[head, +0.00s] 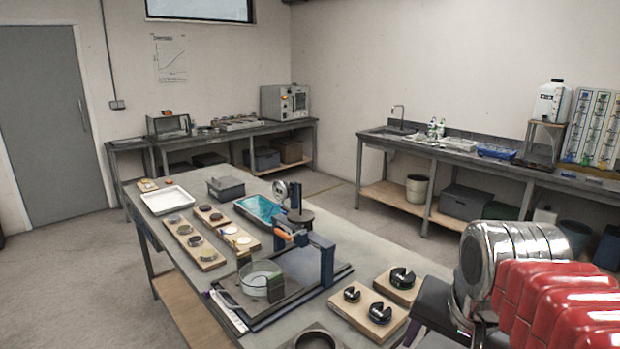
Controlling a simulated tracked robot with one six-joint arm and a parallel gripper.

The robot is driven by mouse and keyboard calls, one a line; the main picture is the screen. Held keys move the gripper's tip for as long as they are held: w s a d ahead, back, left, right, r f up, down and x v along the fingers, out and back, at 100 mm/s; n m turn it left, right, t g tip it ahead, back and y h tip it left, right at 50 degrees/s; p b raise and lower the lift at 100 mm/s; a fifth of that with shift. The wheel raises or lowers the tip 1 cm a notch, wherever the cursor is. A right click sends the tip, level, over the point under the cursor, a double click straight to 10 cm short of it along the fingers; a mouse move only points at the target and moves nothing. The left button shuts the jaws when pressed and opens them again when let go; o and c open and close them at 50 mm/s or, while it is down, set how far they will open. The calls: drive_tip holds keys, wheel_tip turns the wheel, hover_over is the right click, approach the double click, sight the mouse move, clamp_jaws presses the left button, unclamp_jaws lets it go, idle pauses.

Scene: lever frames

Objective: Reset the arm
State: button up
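A lever frame with a blue upright post (327,262) stands on a dark base on the near bench. Slotted black weights (380,312) sit on wooden boards right of the frame. My arm's silver and red links fill the lower right, apart from the lever in the picture. My gripper's fingers do not show.
Wooden boards with small discs (208,258), a white tray (168,200), a blue tray (258,208) and a grey box (226,188) crowd the bench's far part. Side benches (430,150) line the walls. Floor left of the bench is clear.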

drive_tip(key=s+a+f+n+t, duration=0.1)
drive_tip(key=s+a+f+n, duration=0.3)
drive_tip(key=s+f+n, duration=0.1)
drive_tip(key=shift+f+n+y, duration=0.3)
drive_tip(key=shift+f+n, duration=0.4)
drive_tip(key=shift+n, duration=0.2)
drive_tip(key=shift+s, duration=0.1)
drive_tip(key=shift+c, duration=0.2)
